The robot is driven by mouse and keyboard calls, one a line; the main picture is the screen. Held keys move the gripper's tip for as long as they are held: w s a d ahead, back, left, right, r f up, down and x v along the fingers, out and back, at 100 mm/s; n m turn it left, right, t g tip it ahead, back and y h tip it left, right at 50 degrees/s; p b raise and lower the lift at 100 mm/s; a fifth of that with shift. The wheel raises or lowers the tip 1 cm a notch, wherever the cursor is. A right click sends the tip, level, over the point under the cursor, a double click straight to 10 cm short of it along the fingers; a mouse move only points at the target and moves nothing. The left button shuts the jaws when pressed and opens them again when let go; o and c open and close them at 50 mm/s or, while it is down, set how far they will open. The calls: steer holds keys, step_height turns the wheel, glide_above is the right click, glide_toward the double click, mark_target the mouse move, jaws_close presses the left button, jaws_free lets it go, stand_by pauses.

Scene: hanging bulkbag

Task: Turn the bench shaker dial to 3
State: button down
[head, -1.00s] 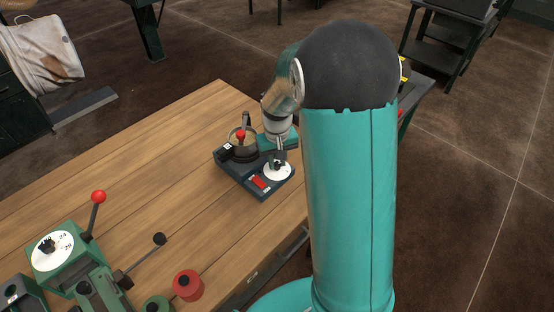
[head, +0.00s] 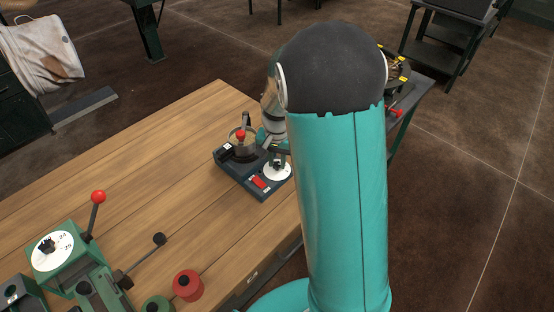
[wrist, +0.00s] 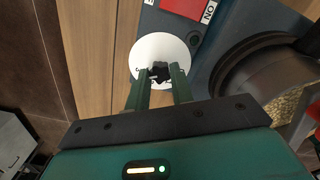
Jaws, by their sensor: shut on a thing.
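The bench shaker (head: 240,178) is a dark blue-grey box on the wooden bench, with a red switch (head: 259,182) and a round pan on top. Its dial is a white disc (head: 277,171) with a black knob, near the right end. In the wrist view the white disc (wrist: 152,50) lies beyond the fingers and the black knob (wrist: 159,70) sits between them. My gripper (wrist: 159,80) is shut on the knob. The dial's numbers are too small or hidden to read. In the head view my arm covers part of the gripper.
A red-knobbed lever (head: 98,197) stands on a green device with a white dial (head: 52,251) at the left front. A red roll (head: 187,285) lies near the bench's front edge. The middle of the wooden bench (head: 150,180) is clear.

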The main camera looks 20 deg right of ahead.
mark_target(277, 164)
stand_by(0.3)
steer(key=c, duration=1.2)
jaws_free()
step_height(277, 164, up, 14)
steer(key=s+a+r+n+t, duration=0.2)
steer(key=s+a, duration=0.1)
steer(key=s, duration=0.4)
steer(key=s+a+r+n+t, duration=0.1)
steer(key=s+a+r+n, duration=0.2)
steer(key=s, duration=0.3)
steer(key=s+a+r+n+t, duration=0.2)
steer(key=s+a+r, duration=0.1)
steer(key=s, duration=0.4)
steer(key=shift+s+r+n+t, duration=0.2)
steer(key=shift+s+n+t, duration=0.1)
steer(key=shift+s, duration=0.05)
